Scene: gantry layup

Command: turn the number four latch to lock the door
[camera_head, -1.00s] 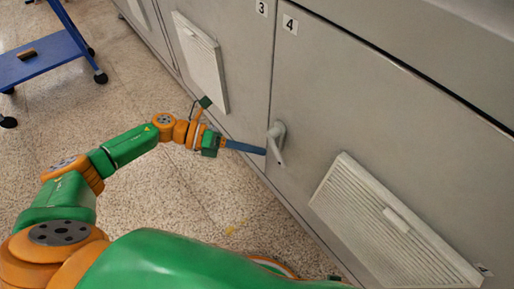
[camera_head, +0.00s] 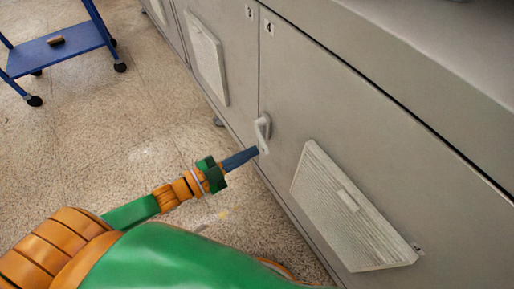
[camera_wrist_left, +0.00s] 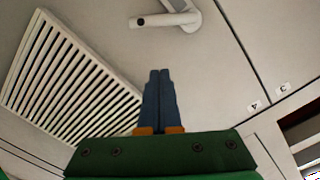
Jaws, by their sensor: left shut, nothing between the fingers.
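The number four latch (camera_head: 263,131) is a light grey lever handle on the grey door (camera_head: 350,120) marked 4, near that door's left edge. It also shows in the left wrist view (camera_wrist_left: 172,19), near the top, with its lever lying roughly sideways in that picture. My left gripper (camera_head: 256,151) is shut and empty, its blue fingers pointing at the door with the tips close to the lever's lower end. In the left wrist view the closed fingertips (camera_wrist_left: 160,72) appear below the latch, with a gap in the picture. Whether they touch it I cannot tell. My right gripper is out of view.
A slatted vent (camera_head: 345,205) sticks out from door four, right of the latch. Another vent (camera_head: 206,58) is on the door marked 3. A blue cart (camera_head: 58,50) with a small brown object on it stands at upper left. The speckled floor between is clear.

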